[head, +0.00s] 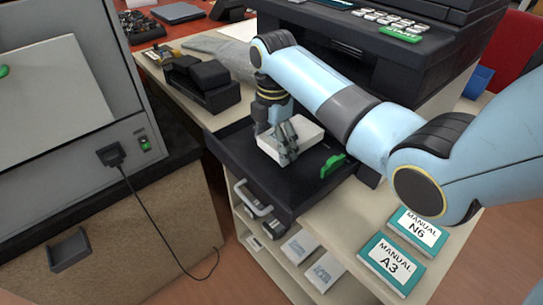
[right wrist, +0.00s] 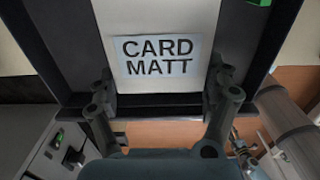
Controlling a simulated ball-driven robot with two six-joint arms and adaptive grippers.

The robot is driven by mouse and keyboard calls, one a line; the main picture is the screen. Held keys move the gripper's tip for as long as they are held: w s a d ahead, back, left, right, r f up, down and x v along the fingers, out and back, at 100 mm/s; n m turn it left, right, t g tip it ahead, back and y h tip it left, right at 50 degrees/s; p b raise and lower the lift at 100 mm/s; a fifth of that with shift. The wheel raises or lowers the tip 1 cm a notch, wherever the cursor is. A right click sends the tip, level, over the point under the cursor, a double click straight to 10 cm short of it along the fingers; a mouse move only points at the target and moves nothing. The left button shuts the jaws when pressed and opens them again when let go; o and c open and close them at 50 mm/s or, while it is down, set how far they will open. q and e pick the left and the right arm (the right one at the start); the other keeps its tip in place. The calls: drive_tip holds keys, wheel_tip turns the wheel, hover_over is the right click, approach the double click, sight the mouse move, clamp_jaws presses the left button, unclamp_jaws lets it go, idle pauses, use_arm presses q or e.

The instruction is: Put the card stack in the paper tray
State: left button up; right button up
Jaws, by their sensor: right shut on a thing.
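The white card stack (head: 307,134) is inside the outline of the pulled-out black paper tray (head: 297,183) in the head view. My right gripper (head: 281,148) is shut on it from above. In the right wrist view the stack (right wrist: 160,28) shows its "CARD MATT" label, with one finger of my right gripper (right wrist: 160,95) at each side. The dark walls of the tray (right wrist: 42,50) run to the left and right of it. I cannot tell whether the stack touches the tray floor. My left gripper is not in view.
A green tab (head: 333,165) stands at the tray's right side. The dark printer (head: 435,50) is behind my right arm. Two manuals, N6 (head: 417,229) and A3 (head: 391,264), lie on the counter at the right. A black device (head: 203,84) stands behind the tray. A grey machine (head: 60,110) is at the left.

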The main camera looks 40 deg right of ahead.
sight(271, 164)
drive_tip(key=shift+w+f, duration=0.2)
drive_tip(key=shift+w, duration=0.2)
wheel_tip(271, 164, down, 4)
drive_tip(key=shift+f+b, duration=0.1)
drive_tip(key=shift+b, duration=0.25)
drive_tip(key=o, duration=1.4)
drive_tip(key=shift+a, duration=0.1)
drive_tip(key=shift+c, duration=0.2)
wheel_tip(271, 164, up, 12)
drive_tip(key=shift+r+p, duration=0.1)
drive_tip(key=shift+p, duration=0.6)
